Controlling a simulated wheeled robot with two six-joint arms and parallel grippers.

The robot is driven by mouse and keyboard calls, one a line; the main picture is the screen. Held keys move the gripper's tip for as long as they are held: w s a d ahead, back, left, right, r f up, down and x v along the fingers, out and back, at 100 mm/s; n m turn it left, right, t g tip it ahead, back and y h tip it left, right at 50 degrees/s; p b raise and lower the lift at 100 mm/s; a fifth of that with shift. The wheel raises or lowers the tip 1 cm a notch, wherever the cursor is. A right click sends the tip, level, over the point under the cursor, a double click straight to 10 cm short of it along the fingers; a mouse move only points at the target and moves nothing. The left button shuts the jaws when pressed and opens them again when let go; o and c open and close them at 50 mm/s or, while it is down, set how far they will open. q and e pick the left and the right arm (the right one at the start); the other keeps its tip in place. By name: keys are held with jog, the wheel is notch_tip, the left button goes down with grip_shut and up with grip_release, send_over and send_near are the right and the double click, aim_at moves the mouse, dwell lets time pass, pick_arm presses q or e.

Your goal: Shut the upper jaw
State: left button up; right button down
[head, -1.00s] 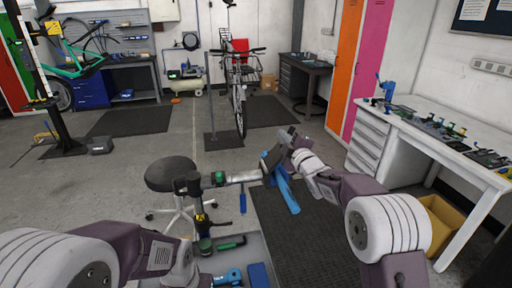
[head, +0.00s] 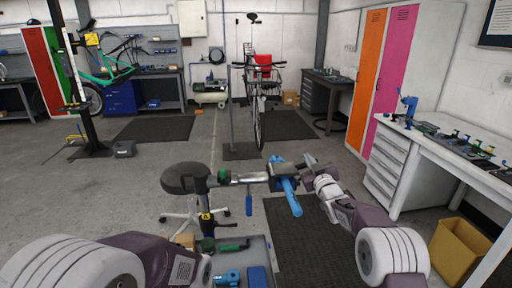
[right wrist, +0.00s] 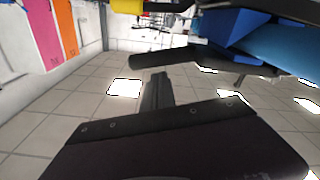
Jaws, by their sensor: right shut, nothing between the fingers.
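A work stand's clamp head shows in the middle of the head view, at the end of a silver horizontal arm (head: 248,178). It has dark jaws (head: 283,169) with blue parts (head: 288,194) above and below them. How far the upper jaw stands open is too small to tell. My right gripper (head: 308,162) is shut and empty, close to the right end of the clamp head; contact cannot be told. In the right wrist view its dark fingers (right wrist: 157,92) are together, and a blue part (right wrist: 270,40) of the clamp lies at upper right. My left gripper is not in view.
A round stool (head: 186,178) stands left of the stand. A tray (head: 262,247) with green and blue tools is below the clamp. A white workbench (head: 440,140) and yellow bin (head: 458,250) are at right. A bicycle (head: 258,110) stands behind. Open floor lies beyond.

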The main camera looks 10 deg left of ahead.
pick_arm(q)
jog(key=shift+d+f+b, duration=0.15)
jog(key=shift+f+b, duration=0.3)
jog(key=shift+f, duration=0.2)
pick_arm(e)
jog(key=shift+d+f, duration=0.1)
jog(key=shift+f, duration=0.65)
jog(key=shift+f, duration=0.3)
notch_tip(320, 180, up, 5)
jog(key=a+p, duration=0.1)
jog(key=p, duration=0.1)
pick_arm(q)
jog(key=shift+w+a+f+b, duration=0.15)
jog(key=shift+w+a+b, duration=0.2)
jog(key=shift+b, duration=0.8)
pick_arm(e)
jog(key=v, duration=0.9)
jog(key=shift+f, duration=0.15)
jog(key=shift+s, duration=0.15)
